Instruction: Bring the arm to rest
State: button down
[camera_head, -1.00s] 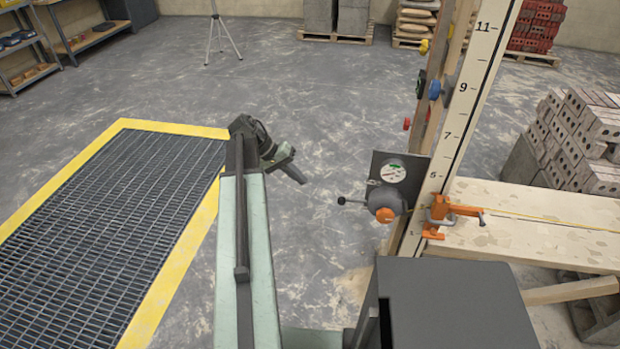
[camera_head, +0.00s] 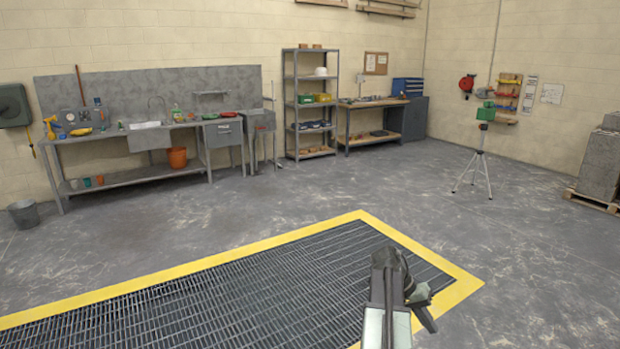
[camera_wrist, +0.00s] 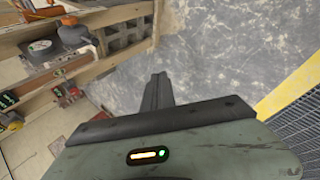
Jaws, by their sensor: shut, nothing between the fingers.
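My gripper (camera_head: 431,325) shows at the bottom of the head view, at the end of my arm, pointing down and to the right over the near right part of the floor grating. It is shut and holds nothing. In the wrist view my gripper's fingers (camera_wrist: 157,93) are together, with bare grey floor beyond them. Nothing touches the fingers in either view.
A floor grating (camera_head: 270,285) with a yellow border lies under my arm. A grey sink bench (camera_head: 150,137), metal shelves (camera_head: 309,105) and a green-topped tripod (camera_head: 480,160) stand farther back. A wooden structure (camera_wrist: 100,35) shows upper left in the wrist view. Much floor is clear.

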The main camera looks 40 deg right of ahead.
jog(key=w+a+n+t+h+p, duration=0.1)
jog(key=w+a+n+t, duration=0.35)
jog(key=w+a, duration=1.7)
jog(key=w+a+f+n+y, duration=0.1)
jog(key=a+n, duration=0.2)
jog(key=a, duration=0.8)
jog(key=w+a+f+n+t+y, duration=0.1)
jog(key=w+a+n, duration=0.1)
jog(key=a, duration=0.9)
jog(key=w+a+f+n+t+y+p, duration=0.1)
jog(key=a+n, duration=0.3)
jog(key=a, duration=0.7)
jog(key=shift+w+a+n+y, duration=0.25)
jog(key=shift+w+n+y, duration=0.1)
jog(key=shift+w+y, duration=0.25)
jog(key=shift+t, duration=0.25)
